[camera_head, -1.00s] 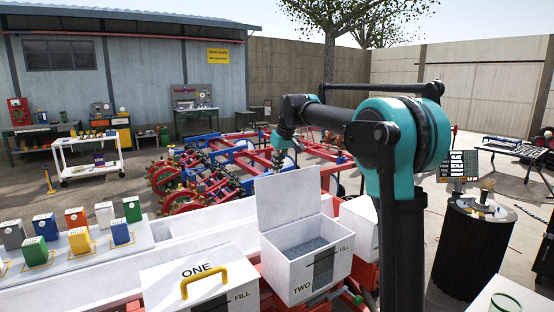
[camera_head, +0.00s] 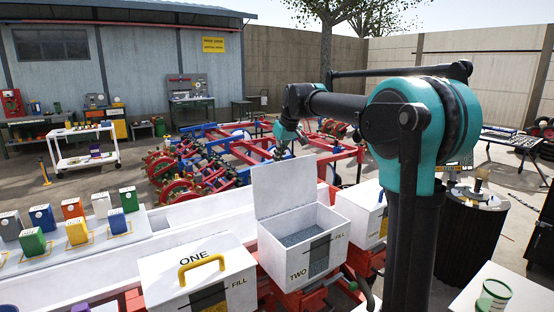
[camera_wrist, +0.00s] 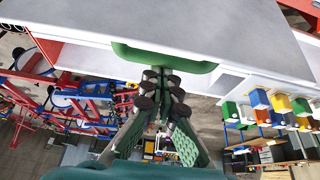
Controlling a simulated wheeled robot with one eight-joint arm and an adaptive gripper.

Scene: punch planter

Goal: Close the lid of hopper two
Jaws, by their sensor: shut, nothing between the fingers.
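Hopper two (camera_head: 318,260) is a white box with dark grey fill inside and "TWO" and "FILL" on its front. Its white lid (camera_head: 283,188) stands open, roughly upright at the back of the box. The wrist view shows a large white panel (camera_wrist: 190,22), apparently this lid's outer face, with a green handle (camera_wrist: 163,58) on it. My gripper (camera_wrist: 162,82) is shut and empty, its fingertips close to the handle; I cannot tell whether they touch. In the head view, the arm's end hangs behind the lid's top edge, and the fingers are mostly hidden.
Hopper one (camera_head: 190,272), closed with a yellow handle, stands left of hopper two. Another closed white hopper (camera_head: 358,210) is close on the right. Coloured containers stand on the white table (camera_head: 60,258) at left. Red and blue machine frames lie behind.

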